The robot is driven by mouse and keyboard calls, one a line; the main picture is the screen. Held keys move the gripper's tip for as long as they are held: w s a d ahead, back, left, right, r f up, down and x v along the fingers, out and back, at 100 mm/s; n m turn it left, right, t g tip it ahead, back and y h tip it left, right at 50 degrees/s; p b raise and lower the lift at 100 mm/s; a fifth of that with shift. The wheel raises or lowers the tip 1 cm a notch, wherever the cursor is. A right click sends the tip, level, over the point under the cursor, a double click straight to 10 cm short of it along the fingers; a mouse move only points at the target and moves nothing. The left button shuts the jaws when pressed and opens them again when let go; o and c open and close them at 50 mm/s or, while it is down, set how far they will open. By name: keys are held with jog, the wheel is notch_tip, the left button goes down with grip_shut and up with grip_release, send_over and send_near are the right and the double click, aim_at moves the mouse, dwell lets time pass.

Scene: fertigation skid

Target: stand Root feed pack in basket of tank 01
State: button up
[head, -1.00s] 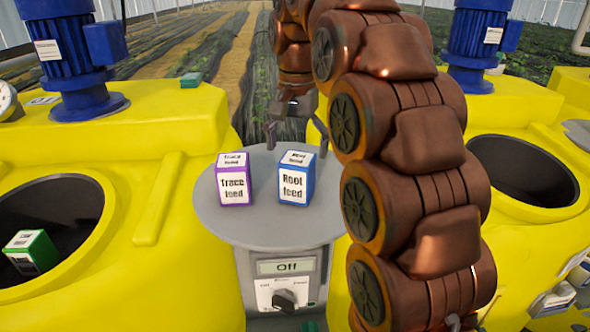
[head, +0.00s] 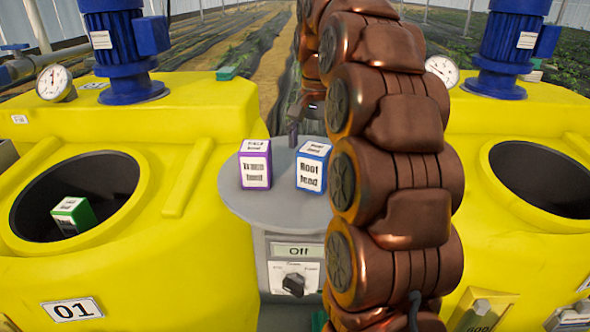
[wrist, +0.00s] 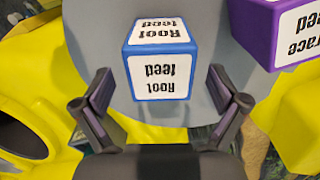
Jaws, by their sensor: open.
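The Root feed pack (head: 312,167), a white box with blue edges, stands upright on the round grey table. In the wrist view the Root feed pack (wrist: 160,62) lies just beyond and between my fingers, apart from them. My gripper (wrist: 162,100) is open and empty. In the head view my gripper (head: 294,135) shows only partly behind the packs, the rest hidden by my arm. Tank 01 (head: 110,262) is the yellow tank at left, with a dark round opening (head: 120,190). A green-edged pack (head: 74,214) sits tilted inside that opening; the basket itself is not clear.
The purple-edged Trace feed pack (head: 255,164) stands close left of the Root feed pack on the grey table (head: 262,212). Below is a control box with a knob (head: 293,284). A second yellow tank (head: 500,215) is at right. Blue motors (head: 122,50) rise above the tanks.

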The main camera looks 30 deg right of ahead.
aim_at(316, 155)
jog(key=shift+f, duration=0.1)
jog(key=shift+f, duration=2.55)
jog(key=shift+c, duration=0.3)
jog(key=c, duration=1.5)
jog(key=shift+r, duration=0.1)
jog(key=shift+r+b, duration=1.1)
jog(key=shift+r, duration=0.5)
jog(key=shift+c, duration=0.2)
jog(key=shift+s+a+r+b, duration=0.15)
jog(key=shift+s+a+b, duration=0.65)
jog(key=shift+s, duration=0.4)
jog(key=s+a, duration=0.2)
jog(key=s, duration=0.1)
jog(key=s+a+r+b, duration=0.1)
jog(key=s+a, duration=0.2)
jog(key=s, duration=0.1)
jog(key=s+a+b, duration=0.1)
jog(key=s+a, duration=0.2)
jog(key=shift+s+r, duration=0.2)
jog(key=shift+s, duration=0.05)
